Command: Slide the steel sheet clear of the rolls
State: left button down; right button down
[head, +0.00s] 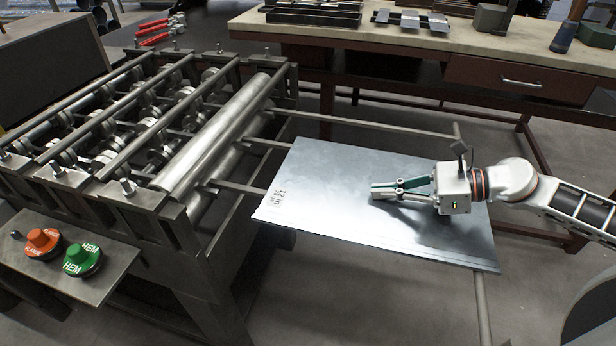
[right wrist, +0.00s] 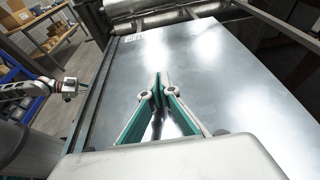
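The steel sheet (head: 335,205) lies flat on the outfeed rails, with a printed mark near its left corner. In the head view its left edge stands apart from the long front roll (head: 215,140), with bare rails showing between. The sheet also fills the middle of the right wrist view (right wrist: 205,60). My right gripper (head: 374,190) is over the middle of the sheet, fingers pointing left toward the rolls. Its fingertips meet in the right wrist view (right wrist: 160,78), with nothing visible between them; contact with the sheet is unclear. My left gripper (right wrist: 70,88) shows small at the left, its fingers unclear.
The rolling machine has orange (head: 42,242) and green HEM (head: 82,260) buttons on its front panel. A rail (head: 370,125) runs behind the sheet. A workbench (head: 420,40) stands at the back. Open floor lies in front of the sheet.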

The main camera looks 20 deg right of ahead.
jog(key=shift+s+d+f, duration=0.2)
jog(key=shift+f, duration=0.4)
jog(key=shift+w+a+r+p, duration=0.15)
jog(key=shift+r+p, duration=0.25)
jog(key=shift+r, duration=0.5)
